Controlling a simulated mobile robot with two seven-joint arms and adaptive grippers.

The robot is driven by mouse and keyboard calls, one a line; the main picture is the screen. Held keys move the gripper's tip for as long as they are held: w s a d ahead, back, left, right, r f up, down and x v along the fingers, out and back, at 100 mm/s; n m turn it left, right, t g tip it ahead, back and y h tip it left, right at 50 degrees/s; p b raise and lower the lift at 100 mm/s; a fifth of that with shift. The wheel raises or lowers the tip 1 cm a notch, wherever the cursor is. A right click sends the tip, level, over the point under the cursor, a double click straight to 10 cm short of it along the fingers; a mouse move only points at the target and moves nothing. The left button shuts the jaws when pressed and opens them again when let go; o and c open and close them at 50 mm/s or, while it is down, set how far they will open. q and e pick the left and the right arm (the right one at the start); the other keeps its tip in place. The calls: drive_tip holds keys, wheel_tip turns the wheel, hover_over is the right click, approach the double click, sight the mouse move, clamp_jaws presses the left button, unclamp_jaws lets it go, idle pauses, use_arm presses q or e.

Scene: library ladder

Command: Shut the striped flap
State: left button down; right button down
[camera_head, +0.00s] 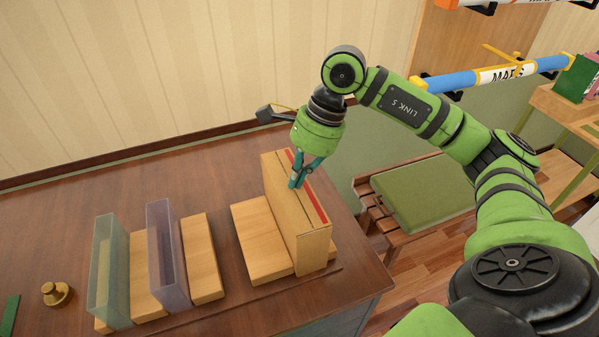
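I cannot tell whether the tips touch the panel. My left gripper is not in view.
Left of the panel lies a wooden block (261,240). Further left stand translucent purple (167,255) and grey-green (108,275) panels beside wooden blocks. A brass weight (56,293) is at the far left. The dark table (60,235) is clear behind. A bench with a green cushion (420,193) stands right.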

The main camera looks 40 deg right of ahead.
drive_tip(key=shift+s+d+r, duration=0.1)
drive_tip(key=shift+s+d, duration=0.05)
drive_tip(key=shift+d, duration=0.4)
wheel_tip(320, 180, up, 5)
drive_tip(key=p, duration=0.2)
drive_tip(key=shift+p, duration=0.4)
drive_tip(key=shift+a+r+b, duration=0.15)
drive_tip(key=shift+r+b, duration=0.4)
drive_tip(key=shift+b, duration=0.25)
wheel_tip(320, 180, up, 8)
drive_tip(key=shift+b, duration=0.4)
drive_tip(key=shift+f, duration=0.15)
